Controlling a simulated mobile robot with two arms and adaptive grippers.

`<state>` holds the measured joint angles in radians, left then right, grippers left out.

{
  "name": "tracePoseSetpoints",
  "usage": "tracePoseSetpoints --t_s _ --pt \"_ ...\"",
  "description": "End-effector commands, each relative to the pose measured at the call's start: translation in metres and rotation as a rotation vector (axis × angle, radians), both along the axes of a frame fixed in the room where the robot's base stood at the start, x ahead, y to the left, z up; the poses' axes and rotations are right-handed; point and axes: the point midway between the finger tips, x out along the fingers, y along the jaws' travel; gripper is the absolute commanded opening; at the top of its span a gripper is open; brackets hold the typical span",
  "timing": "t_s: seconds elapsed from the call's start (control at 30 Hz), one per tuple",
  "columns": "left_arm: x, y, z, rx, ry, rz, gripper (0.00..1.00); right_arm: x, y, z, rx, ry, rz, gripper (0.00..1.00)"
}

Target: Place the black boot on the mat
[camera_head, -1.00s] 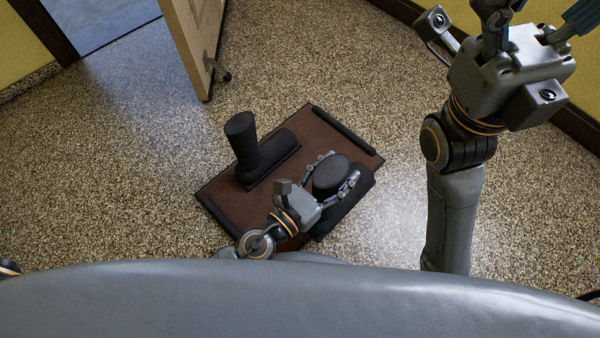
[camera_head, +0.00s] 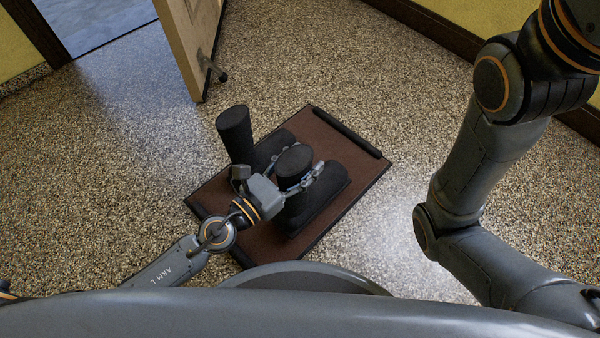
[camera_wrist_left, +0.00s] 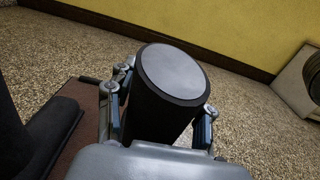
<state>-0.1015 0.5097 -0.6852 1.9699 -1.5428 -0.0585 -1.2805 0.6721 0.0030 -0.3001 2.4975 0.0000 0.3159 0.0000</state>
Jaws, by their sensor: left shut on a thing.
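A black boot (camera_head: 321,198) is upright over the brown mat (camera_head: 326,131), its foot pointing to the upper right. My left gripper (camera_head: 302,174) is shut around the top of its shaft, which also shows between the fingers in the left wrist view (camera_wrist_left: 165,95). I cannot tell whether its sole touches the mat. A second black boot (camera_head: 234,133) stands on the mat to the left, close beside the held one; part of it is hidden by my left gripper and the held boot. My right arm shows at the right, but its gripper is out of view.
The mat has a dark raised bar (camera_head: 347,133) along its far right edge. An open door (camera_head: 187,45) stands at the upper left. The speckled floor (camera_head: 420,120) around the mat is clear. Yellow walls with dark skirting bound the room.

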Motion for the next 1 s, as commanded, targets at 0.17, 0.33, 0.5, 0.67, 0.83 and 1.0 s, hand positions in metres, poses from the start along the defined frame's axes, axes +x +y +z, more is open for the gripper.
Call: tracePoseSetpoints --t_s 0.17,0.33,0.5,0.67,0.83,1.0 --pt "0.003 0.004 -0.008 -0.002 -0.005 0.000 0.00 -0.008 0.000 -0.006 -0.001 -0.021 0.000 0.73" --pt "0.003 0.003 -0.029 -0.003 -0.004 0.001 0.00 -0.006 0.000 -0.027 0.000 -0.016 -0.001 0.73" --pt "0.003 0.003 -0.033 -0.002 -0.006 0.001 0.00 -0.006 0.000 -0.032 0.000 -0.016 -0.001 0.73" --pt "0.003 0.003 -0.032 -0.002 -0.006 0.002 0.00 -0.006 0.000 -0.030 -0.001 -0.016 -0.001 0.73" --pt "0.003 0.003 -0.036 -0.002 -0.005 0.001 0.00 -0.006 0.000 -0.035 -0.001 -0.017 -0.001 0.73" --pt "0.002 0.004 -0.037 0.001 -0.001 0.000 0.77 -0.006 0.000 -0.033 -0.001 -0.016 -0.001 0.73"
